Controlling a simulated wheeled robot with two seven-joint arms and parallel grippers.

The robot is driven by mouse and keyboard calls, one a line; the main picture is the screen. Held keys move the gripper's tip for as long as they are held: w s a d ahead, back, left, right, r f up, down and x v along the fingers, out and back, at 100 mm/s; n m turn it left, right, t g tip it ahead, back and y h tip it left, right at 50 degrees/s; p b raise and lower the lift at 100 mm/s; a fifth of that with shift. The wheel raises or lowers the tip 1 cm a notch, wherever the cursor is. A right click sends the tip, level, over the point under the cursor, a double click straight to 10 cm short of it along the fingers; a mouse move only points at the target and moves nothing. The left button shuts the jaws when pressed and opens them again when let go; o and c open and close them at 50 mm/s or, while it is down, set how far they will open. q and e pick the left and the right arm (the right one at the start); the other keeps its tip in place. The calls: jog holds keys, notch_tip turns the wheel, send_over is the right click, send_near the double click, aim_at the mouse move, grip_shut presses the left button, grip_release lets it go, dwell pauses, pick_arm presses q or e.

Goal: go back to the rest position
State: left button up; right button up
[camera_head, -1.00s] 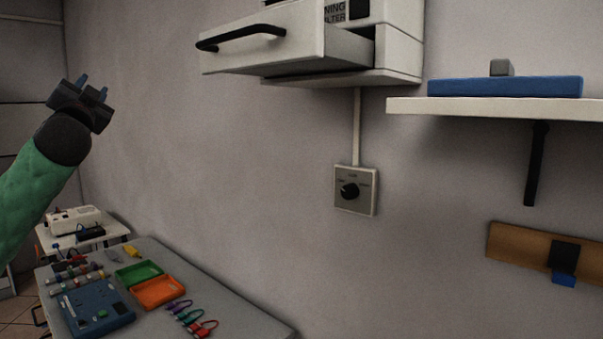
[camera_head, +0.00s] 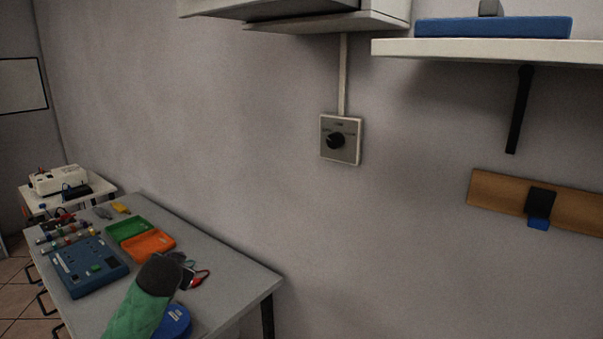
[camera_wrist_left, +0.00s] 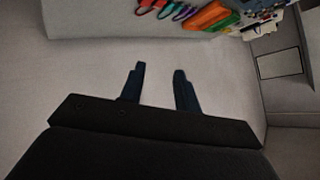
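My left arm in its green sleeve comes up from the bottom of the head view, and its dark gripper (camera_head: 186,270) is over the front part of the grey table (camera_head: 235,275). In the left wrist view the two fingers of the left gripper (camera_wrist_left: 158,80) stand apart with nothing between them. The gripper and arm hide part of the colored cables (camera_head: 200,278) in the head view; these cables also show at the top of the wrist view (camera_wrist_left: 163,8). My right gripper is in neither view.
The table carries a blue board (camera_head: 88,268), a green tray (camera_head: 128,230) and an orange tray (camera_head: 150,244). A wall switch with a knob (camera_head: 341,139), a white shelf (camera_head: 480,50) and a wooden rail (camera_head: 500,190) are on the wall. Bare wall lies between.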

pick_arm(q)
jog(key=s+d+f+g+h, duration=0.1)
jog(key=s+d+f+g, duration=0.1)
jog(key=s+d+f, duration=0.5)
jog(key=s+d+f+g+h, duration=0.1)
jog(key=s+f, duration=0.5)
jog(key=f, duration=0.6)
jog(key=s+d+f+g+h, duration=0.1)
jog(key=s+d+f+g, duration=0.1)
jog(key=s+d+f, duration=0.5)
jog(key=s+d+f+n+g, duration=0.1)
jog(key=s+f+g, duration=0.1)
jog(key=s+f, duration=0.6)
jog(key=s+d+f+g+h, duration=0.1)
jog(key=s+f+g, duration=0.1)
jog(key=s+f, duration=0.7)
jog(key=s, duration=0.8)
jog(key=shift+d+f+n+g, duration=0.2)
jog(key=shift+f+n+g, duration=0.1)
jog(key=shift+n+g, duration=0.1)
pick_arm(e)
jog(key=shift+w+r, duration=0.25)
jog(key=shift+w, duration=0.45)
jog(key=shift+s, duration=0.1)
